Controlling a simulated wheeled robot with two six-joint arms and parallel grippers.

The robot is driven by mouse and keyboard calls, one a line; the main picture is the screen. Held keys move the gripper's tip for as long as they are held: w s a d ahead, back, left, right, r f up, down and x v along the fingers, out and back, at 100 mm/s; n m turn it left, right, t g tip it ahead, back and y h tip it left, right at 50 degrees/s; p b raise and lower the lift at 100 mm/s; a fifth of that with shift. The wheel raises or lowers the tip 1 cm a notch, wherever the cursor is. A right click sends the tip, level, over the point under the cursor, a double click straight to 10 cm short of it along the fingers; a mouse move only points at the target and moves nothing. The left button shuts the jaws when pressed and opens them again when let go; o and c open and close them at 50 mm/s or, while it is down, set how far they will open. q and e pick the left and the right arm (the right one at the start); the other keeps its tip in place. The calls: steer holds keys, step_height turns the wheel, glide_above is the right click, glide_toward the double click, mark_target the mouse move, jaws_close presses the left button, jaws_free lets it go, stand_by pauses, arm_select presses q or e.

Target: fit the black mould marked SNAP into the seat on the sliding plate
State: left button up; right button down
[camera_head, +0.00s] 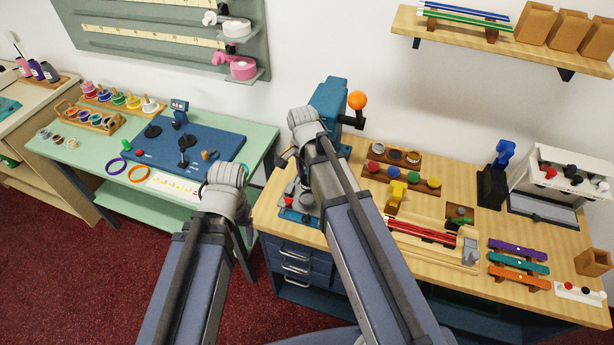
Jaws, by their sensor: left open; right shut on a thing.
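A blue press (331,98) with an orange ball on its lever stands at the left end of the wooden bench. At its foot a blue plate (292,215) with grey metal parts and a red knob shows partly; my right arm covers the rest. The seat cannot be made out. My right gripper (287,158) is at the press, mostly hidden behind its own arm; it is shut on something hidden. My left gripper (247,233) is open, mostly hidden behind its wrist, left of the bench. I cannot pick out the black mould or its SNAP marking.
A green table (101,171) with a blue board (214,144) stands left, a floor gap between.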

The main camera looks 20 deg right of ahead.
step_height(320, 180, down, 6)
steer(key=b, duration=0.5)
steer(key=shift+r+b, duration=0.15)
steer(key=shift+b, duration=0.2)
steer(key=shift+f+b, duration=0.6)
stand_by(1.3)
steer(key=shift+c, duration=0.4)
jaws_free()
steer(key=shift+r, duration=0.15)
steer(key=r+p, duration=0.7)
steer(key=p, duration=0.1)
steer(key=shift+s+a+r, duration=0.1)
steer(key=shift+a+r, duration=0.1)
steer(key=shift+r, duration=0.15)
steer(key=shift+f, duration=0.25)
